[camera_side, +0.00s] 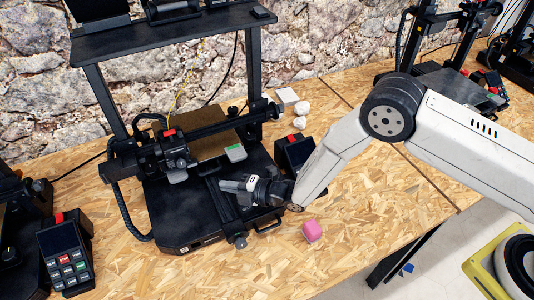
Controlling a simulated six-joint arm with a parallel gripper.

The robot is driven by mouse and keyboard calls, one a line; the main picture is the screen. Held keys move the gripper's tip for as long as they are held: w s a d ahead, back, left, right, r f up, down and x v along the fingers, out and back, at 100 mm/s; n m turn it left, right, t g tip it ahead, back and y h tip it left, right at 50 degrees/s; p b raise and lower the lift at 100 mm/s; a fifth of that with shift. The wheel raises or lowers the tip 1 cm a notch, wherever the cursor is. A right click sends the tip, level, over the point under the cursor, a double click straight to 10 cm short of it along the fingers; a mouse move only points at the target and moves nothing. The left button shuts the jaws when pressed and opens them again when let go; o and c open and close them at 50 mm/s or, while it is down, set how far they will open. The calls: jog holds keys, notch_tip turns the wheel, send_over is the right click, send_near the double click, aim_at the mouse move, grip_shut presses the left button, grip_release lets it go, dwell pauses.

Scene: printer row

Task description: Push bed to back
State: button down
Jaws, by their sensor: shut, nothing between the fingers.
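The printer (165,215) stands on the chipboard table with its black frame upright. Its bed (208,147), a brownish-gold plate, sits toward the back of the base, partly behind the print head (173,150) and crossbar. A gap shows between the fingers and the bed plate. I cannot tell the gripper's exact height.
A pink cube (312,231) lies on the table right of the printer's front. A screen unit (296,152) stands at the printer's right, partly behind my arm. White lumps (300,115) lie behind it. A keypad unit (64,255) stands front left. A stone wall closes the back.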

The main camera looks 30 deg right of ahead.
jog(key=shift+v, duration=3.95)
jog(key=shift+s+r, duration=0.1)
notch_tip(320, 180, up, 6)
jog(key=s, duration=0.3)
jog(key=shift+w, duration=0.1)
